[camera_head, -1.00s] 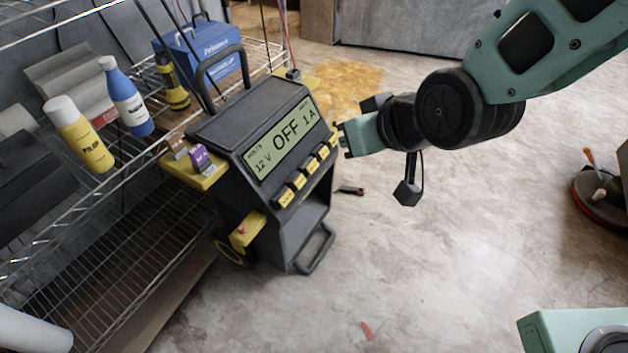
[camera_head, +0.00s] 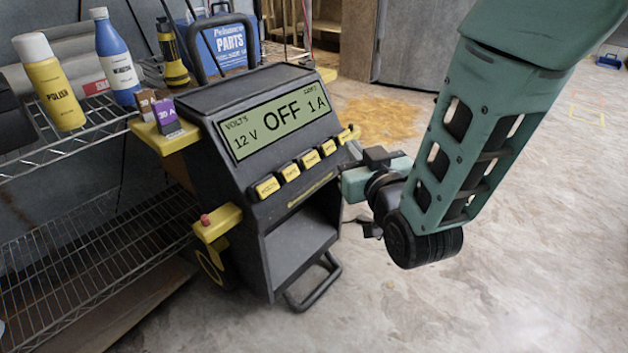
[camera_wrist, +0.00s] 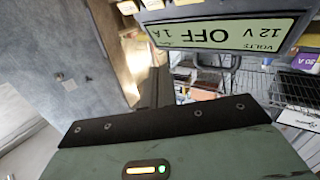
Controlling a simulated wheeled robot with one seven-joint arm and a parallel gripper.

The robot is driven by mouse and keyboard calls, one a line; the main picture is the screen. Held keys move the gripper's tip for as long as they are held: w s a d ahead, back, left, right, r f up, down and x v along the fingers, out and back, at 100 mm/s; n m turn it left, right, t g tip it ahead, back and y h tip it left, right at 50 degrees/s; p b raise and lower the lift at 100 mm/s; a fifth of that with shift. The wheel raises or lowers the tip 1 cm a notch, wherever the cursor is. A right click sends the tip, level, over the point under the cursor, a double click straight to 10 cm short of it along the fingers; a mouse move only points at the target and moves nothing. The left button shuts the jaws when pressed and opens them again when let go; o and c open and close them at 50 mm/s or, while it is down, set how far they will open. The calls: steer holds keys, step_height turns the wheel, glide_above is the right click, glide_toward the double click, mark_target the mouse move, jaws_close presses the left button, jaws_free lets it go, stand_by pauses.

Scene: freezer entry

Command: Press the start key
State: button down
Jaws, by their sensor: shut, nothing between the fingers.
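A dark charger cart (camera_head: 290,232) stands beside the shelf. Its display (camera_head: 272,125) reads OFF, 12 V and 1 A; it also shows upside down in the wrist view (camera_wrist: 228,35). A row of several yellow keys (camera_head: 310,159) runs below the display; their labels are too small to read, so I cannot tell which is the start key. Some keys also show at the top of the wrist view (camera_wrist: 127,7). My gripper (camera_head: 346,180) is shut and empty, just right of and below the rightmost key (camera_head: 348,134). Contact is not clear.
A wire shelf (camera_head: 75,230) stands left, holding a yellow polish bottle (camera_head: 60,95) and a blue bottle (camera_head: 120,70). A red-topped yellow clamp (camera_head: 217,224) is on the cart's left side. A blue parts box (camera_head: 229,47) is behind.

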mark_target(314, 152)
steer(key=shift+w+d+f+t+b, duration=0.1)
steer(key=shift+f+t+b, duration=0.05)
steer(key=shift+f+b, duration=0.2)
steer(key=shift+w+d+f+t+b, duration=0.1)
steer(key=shift+f+t+b, duration=0.1)
steer(key=shift+f, duration=0.2)
steer(key=w+a+f+b, duration=0.2)
steer(key=w+a+f, duration=0.2)
steer(key=a, duration=0.2)
steer(key=shift+w+f+b, duration=0.2)
steer(key=shift+f+b, duration=0.1)
steer(key=shift+f, duration=0.05)
steer(key=shift+a+f, duration=0.1)
stand_by(1.9)
steer(key=shift+w+a+f, duration=0.1)
steer(key=shift+w+a, duration=0.05)
steer(key=shift+w, duration=0.05)
steer(key=shift+w+a+f+b, duration=0.25)
steer(key=shift+a+b, duration=0.05)
steer(key=shift+b, duration=0.05)
stand_by(0.8)
steer(key=shift+s+d+r, duration=0.1)
steer(key=shift+s+d+r+p, duration=0.35)
steer(key=shift+d+r, duration=0.05)
steer(key=shift+d, duration=0.1)
